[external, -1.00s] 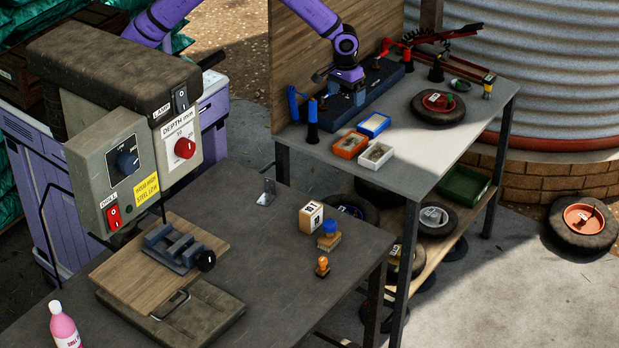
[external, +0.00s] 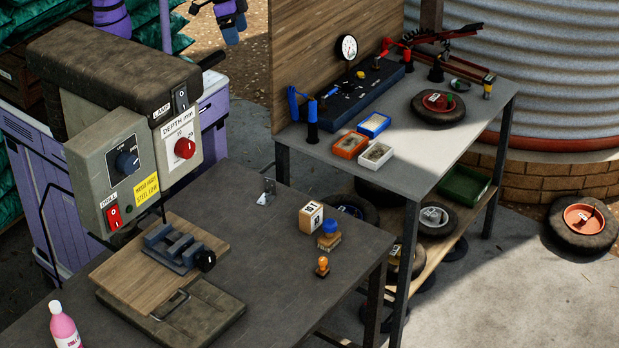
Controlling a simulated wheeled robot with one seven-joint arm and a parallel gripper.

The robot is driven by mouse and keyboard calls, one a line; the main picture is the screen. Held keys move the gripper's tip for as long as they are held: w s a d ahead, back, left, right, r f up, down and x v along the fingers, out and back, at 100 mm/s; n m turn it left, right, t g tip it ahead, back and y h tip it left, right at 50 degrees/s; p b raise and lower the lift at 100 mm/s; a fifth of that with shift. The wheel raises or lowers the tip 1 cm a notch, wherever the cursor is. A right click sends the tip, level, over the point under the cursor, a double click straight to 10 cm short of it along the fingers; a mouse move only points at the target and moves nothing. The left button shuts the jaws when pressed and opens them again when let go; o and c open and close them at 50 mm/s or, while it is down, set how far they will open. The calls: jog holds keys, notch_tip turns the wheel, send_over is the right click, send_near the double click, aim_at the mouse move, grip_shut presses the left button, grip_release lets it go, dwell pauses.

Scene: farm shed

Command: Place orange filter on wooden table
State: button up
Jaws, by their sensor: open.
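My gripper (external: 234,32) is at the top of the picture, open and held in the air left of the wooden back panel, clear of both tables. I cannot make out anything between its fingers. No thing that I can clearly tell is an orange filter shows. Orange things in view are a small orange-topped stamp (external: 322,266) on the dark front table (external: 260,290) and an orange-red tray (external: 343,151) on the grey rear bench (external: 400,165). A wooden board (external: 120,275) lies under a vise on the front table. I cannot tell which surface is the wooden table.
A drill press (external: 85,165) stands over the front table's left side. A pink bottle (external: 65,328), a boxed block (external: 311,217) and a blue-topped stamp (external: 329,235) stand on that table. A dark tool block (external: 385,80) and a round gauge (external: 347,48) are on the rear bench.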

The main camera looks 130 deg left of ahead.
jog(key=s+d+m, duration=0.3)
jog(key=s+d, duration=0.1)
jog(key=s, duration=0.5)
jog(key=s+d+m+t, duration=0.1)
jog(key=s+d+m, duration=0.2)
jog(key=s, duration=0.6)
jog(key=shift+d+r+t, duration=0.25)
jog(key=shift+d+t, duration=0.05)
jog(key=shift+d, duration=0.75)
